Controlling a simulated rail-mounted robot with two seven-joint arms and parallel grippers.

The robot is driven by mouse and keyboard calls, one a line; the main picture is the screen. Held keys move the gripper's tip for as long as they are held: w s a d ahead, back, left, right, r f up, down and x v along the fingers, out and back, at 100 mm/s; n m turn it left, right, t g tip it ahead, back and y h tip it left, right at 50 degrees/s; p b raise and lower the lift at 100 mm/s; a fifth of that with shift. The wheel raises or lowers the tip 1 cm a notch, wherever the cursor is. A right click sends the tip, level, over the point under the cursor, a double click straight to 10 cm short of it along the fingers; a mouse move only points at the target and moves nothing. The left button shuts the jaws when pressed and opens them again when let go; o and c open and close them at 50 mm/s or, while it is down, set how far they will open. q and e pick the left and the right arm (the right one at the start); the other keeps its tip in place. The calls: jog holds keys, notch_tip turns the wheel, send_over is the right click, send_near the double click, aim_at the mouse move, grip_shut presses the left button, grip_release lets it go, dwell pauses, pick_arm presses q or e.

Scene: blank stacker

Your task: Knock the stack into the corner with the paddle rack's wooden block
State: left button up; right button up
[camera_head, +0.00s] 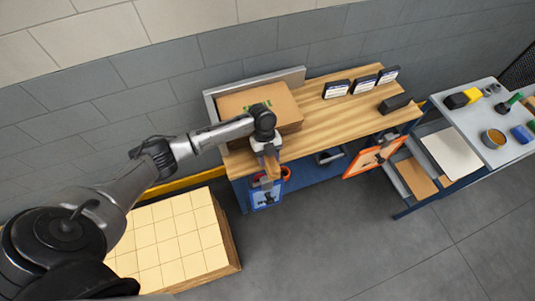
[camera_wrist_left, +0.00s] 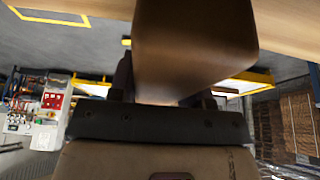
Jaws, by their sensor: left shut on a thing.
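The stack (camera_head: 285,98) is a pile of brown sheets on the wooden bench, near the metal corner fence (camera_head: 290,77). My left arm reaches across in front of it, hiding part of it. My left gripper (camera_head: 268,168) is at the bench's front edge, in front of the stack and apart from it, pointing down. It is shut on the brown wooden block (camera_wrist_left: 195,45), which fills the space between the fingers in the left wrist view. My right gripper is not in view.
A blue-framed panel (camera_head: 265,196) and an orange-framed panel (camera_head: 362,163) hang at the bench front. Black-and-white boxes (camera_head: 363,84) and a dark block (camera_head: 394,103) stand on the bench's right. Bare wood (camera_head: 325,122) lies between. A pallet of cream sheets (camera_head: 175,235) is below left.

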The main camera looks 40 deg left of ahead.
pick_arm(q)
jog(key=shift+r+p, duration=3.95)
jog(key=shift+r, duration=0.6)
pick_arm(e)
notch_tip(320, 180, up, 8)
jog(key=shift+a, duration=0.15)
pick_arm(q)
jog(key=shift+f, duration=0.1)
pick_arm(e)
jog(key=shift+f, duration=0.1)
